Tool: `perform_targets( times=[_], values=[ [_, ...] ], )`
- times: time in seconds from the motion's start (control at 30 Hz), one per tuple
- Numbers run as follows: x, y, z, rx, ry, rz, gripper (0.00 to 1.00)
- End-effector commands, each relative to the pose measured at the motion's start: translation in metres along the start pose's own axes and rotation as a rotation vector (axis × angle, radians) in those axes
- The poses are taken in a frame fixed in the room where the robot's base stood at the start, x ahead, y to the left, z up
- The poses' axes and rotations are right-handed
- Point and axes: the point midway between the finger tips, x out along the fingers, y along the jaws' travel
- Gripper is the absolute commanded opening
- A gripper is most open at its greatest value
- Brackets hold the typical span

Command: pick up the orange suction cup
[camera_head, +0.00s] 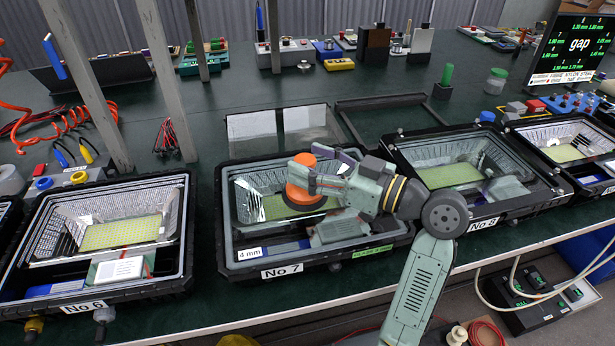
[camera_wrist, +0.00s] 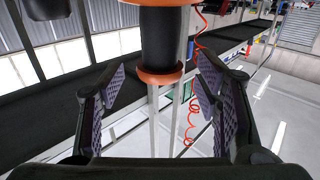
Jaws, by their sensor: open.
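The orange suction cup (camera_head: 300,196) is at housing No 7 (camera_head: 228,225), above its lit tray or standing on its glass; I cannot tell which. My gripper (camera_head: 320,173) comes in from the right, close beside the cup. In the wrist view my gripper (camera_wrist: 162,82) has its two padded fingers spread, one on each side of the handle's line, with visible gaps. The fingers partly hide the cup in the head view.
Housing No 6 (camera_head: 182,250) stands to the left and No 8 (camera_head: 395,160) to the right. An empty dark frame (camera_head: 345,125) lies behind. A green-topped tool (camera_head: 446,76) and a jar stand farther back. Red coiled cable lies at left.

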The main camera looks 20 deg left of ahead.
Motion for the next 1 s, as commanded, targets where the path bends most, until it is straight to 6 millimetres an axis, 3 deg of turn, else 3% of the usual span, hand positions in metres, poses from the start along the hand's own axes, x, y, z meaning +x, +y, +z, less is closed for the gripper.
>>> perform_targets(
  times=[0.13,0.37,1.0],
  values=[
    [0.0137,-0.0007,-0.0007,0.000,0.000,0.000,0.58],
    [0.0150,-0.0005,0.0007,-0.001,0.000,0.001,0.58],
    [0.0147,-0.0006,0.0005,-0.001,-0.001,0.000,0.16]
  ],
)
